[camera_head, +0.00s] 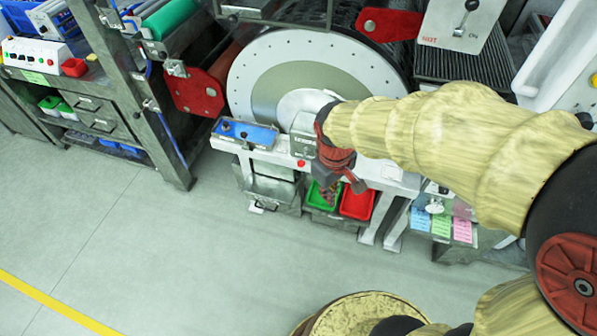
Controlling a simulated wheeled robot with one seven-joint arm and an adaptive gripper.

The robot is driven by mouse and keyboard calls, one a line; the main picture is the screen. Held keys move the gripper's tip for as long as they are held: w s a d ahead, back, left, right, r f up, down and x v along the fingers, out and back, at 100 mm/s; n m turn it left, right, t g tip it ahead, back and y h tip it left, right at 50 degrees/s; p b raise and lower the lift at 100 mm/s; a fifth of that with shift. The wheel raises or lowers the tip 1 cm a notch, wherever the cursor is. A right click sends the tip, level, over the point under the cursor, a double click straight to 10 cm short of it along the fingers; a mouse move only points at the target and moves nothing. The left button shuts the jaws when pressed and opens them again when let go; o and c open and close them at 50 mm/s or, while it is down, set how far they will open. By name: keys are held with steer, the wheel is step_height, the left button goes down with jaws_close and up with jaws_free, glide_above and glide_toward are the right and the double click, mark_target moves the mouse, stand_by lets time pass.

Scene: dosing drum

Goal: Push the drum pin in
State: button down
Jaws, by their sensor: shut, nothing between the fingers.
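The drum (262,62) is a large white disc with small holes around its rim, a grey-green ring and a paler centre. It stands upright behind a white bench, at the upper middle of the head view. I cannot make out the drum pin; it is too small to tell or hidden behind my arm. My gripper (329,192) is dark and red, points downward and is shut and empty. It hangs in front of the bench edge, below the drum's centre in the picture, and appears apart from the drum. My arm covers the drum's lower right part.
A green bin (316,203) and a red bin (357,204) sit below the bench. Red plates (193,93) flank the drum. A grey workbench (95,100) stands at left. The floor at lower left is clear.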

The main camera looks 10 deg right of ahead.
mark_target(302, 162)
steer(key=w+a+f+n, duration=0.2)
steer(key=w+f+n, duration=0.4)
steer(key=f+n, duration=0.15)
steer(key=w+a+f+n, duration=0.2)
steer(key=w+f+n, duration=0.4)
steer(key=f+n, duration=0.15)
steer(key=w+a+f+n+t, duration=0.1)
steer(key=w+n+t, duration=0.1)
steer(key=w+n, duration=0.6)
steer(key=shift+w+a+n, duration=0.25)
steer(key=shift+a+n, duration=0.1)
steer(key=shift+n, duration=1.85)
steer(key=shift+f, duration=0.1)
steer(key=a+b+x, duration=0.1)
steer(key=b+x, duration=0.3)
steer(key=x, duration=0.7)
steer(key=w, duration=0.1)
steer(key=w+d+r, duration=0.1)
steer(key=w+d, duration=0.1)
steer(key=shift+w+d+r, duration=0.1)
steer(key=shift+w+r, duration=0.25)
steer(key=shift+r, duration=0.05)
